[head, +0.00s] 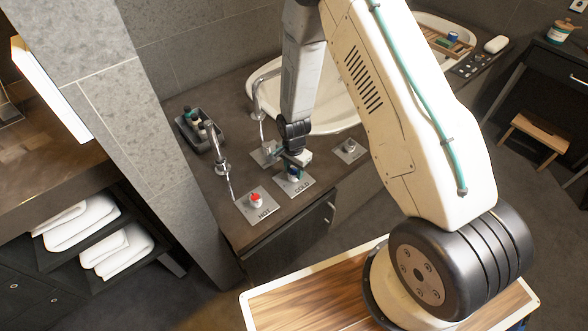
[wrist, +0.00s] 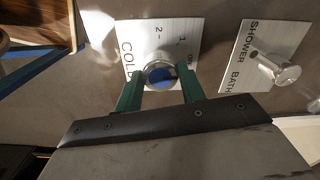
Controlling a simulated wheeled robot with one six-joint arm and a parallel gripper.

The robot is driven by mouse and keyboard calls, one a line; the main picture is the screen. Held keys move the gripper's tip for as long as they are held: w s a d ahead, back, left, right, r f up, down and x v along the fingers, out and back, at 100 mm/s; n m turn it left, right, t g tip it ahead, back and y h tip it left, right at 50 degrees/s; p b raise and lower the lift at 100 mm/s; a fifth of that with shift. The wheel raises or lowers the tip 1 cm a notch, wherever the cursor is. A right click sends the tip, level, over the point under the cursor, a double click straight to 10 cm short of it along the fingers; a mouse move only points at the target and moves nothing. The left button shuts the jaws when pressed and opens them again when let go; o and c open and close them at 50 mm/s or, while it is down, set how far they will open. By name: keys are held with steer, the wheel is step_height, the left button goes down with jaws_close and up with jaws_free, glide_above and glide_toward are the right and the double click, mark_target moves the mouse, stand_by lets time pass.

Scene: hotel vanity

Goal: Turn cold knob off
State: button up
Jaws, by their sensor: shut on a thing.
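The cold knob is a round metal knob with a blue cap (wrist: 161,74), on a metal plate marked COLD (wrist: 140,38). In the wrist view my gripper (wrist: 160,88) has its two green fingers on either side of the knob, shut on it. In the head view my gripper (head: 297,158) is over the counter, and the blue cold knob (head: 294,172) shows just below it on its plate (head: 297,186). The knob's pointer is not clear.
The hot knob with a red cap (head: 256,200) is left of the cold plate. The shower/bath knob (wrist: 284,70) is on its own plate to the right. A dark caddy of bottles (head: 200,130) and a white basin (head: 335,95) are behind.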

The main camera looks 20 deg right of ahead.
mark_target(294, 172)
stand_by(0.4)
steer(key=o, duration=1)
step_height(294, 172, up, 8)
steer(key=shift+f, duration=0.1)
steer(key=shift+s, duration=0.2)
steer(key=s+d+r+n, duration=0.1)
steer(key=s+r+n, duration=0.3)
steer(key=s+r, duration=0.6)
steer(key=s+d+r+n+t, duration=0.1)
steer(key=s+r+n, duration=0.3)
steer(key=s+r, duration=0.5)
steer(key=s+d+r+n, duration=0.1)
steer(key=s+r+n, duration=0.3)
steer(key=s+r, duration=0.6)
steer(key=shift+s+d+r, duration=0.1)
steer(key=shift+s+r, duration=0.1)
steer(key=shift+r, duration=2.4)
steer(key=shift+s+d+r, duration=0.1)
steer(key=shift+s+r, duration=0.05)
steer(key=shift+r, duration=2.45)
